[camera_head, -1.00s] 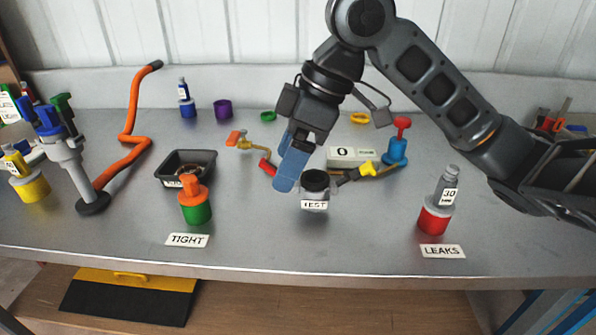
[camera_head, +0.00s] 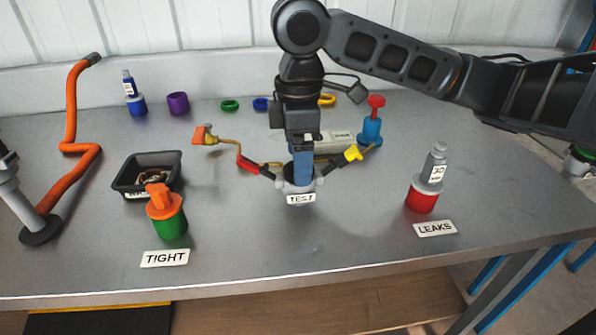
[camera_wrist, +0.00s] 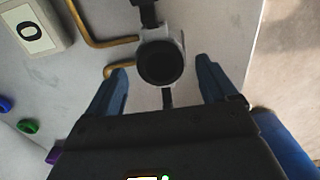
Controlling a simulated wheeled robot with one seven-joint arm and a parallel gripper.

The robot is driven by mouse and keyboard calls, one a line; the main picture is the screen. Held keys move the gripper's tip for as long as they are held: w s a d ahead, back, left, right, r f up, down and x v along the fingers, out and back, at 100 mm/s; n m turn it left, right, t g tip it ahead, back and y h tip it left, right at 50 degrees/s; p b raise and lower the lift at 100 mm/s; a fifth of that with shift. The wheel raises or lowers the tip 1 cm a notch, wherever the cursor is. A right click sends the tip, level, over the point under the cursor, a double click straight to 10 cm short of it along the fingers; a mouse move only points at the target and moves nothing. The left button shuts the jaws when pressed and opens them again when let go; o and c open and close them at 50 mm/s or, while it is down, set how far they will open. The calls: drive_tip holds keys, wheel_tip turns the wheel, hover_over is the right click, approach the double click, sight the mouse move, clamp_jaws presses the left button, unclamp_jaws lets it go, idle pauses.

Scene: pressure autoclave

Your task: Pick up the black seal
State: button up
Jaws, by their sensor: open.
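In the head view my gripper (camera_head: 303,180) points down with its blue fingers right over the grey vessel with the TEST label (camera_head: 301,198), hiding its top. In the wrist view my gripper (camera_wrist: 162,70) is open, with one blue finger on each side of the vessel (camera_wrist: 175,36) and nothing held. The vessel's round mouth (camera_wrist: 162,62) is dark with a black rim. This may be the black seal, but I cannot tell it apart from the dark opening. No other black ring is clear.
Bent brass pipes with red and yellow handles (camera_head: 353,153) flank the vessel. A white gauge box (camera_head: 335,142) stands behind it. A black tray (camera_head: 124,188) and green pot (camera_head: 170,228) are left, a red pot (camera_head: 422,200) right. Green ring (camera_head: 230,105) lies at the back.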

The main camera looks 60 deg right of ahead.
drive_tip(key=shift+f, duration=0.65)
drive_tip(key=shift+c, duration=0.5)
drive_tip(key=c, duration=1)
drive_tip(key=shift+r, duration=0.1)
drive_tip(key=shift+c, duration=0.2)
